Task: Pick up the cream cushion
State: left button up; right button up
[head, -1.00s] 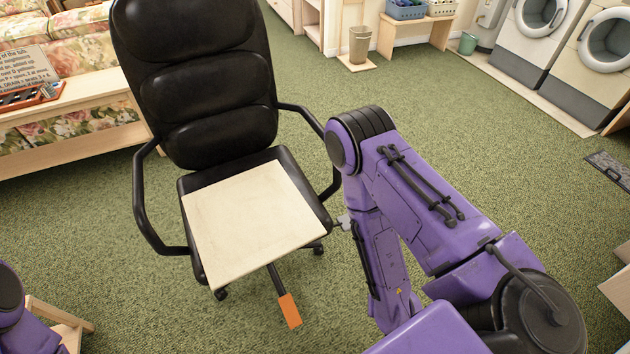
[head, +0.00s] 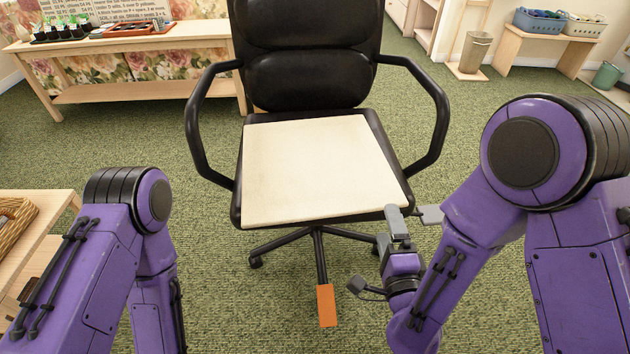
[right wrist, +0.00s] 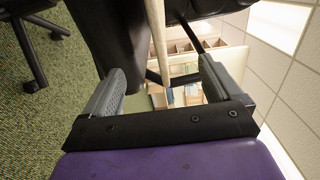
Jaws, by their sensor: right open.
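The cream cushion (head: 320,165) is a thin, flat square lying on the seat of the black office chair (head: 305,75). My right gripper (head: 414,214) is open at the cushion's front right corner. In the right wrist view the cushion (right wrist: 157,35) shows edge-on as a pale strip between the two open fingers of the right gripper (right wrist: 163,72). I cannot tell whether either finger touches it. My left arm comes in at the lower left, but its gripper is out of view.
The chair's armrests (head: 440,115) rise on both sides of the seat. A wooden table with a wicker basket (head: 15,220) stands at the left. A long wooden bench (head: 150,45) is behind. Green carpet lies open around the chair.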

aim_at(382, 199)
jog(key=w, duration=1)
jog(key=shift+w+a+r, duration=0.1)
jog(key=shift+w+a, duration=0.1)
jog(key=c, duration=0.9)
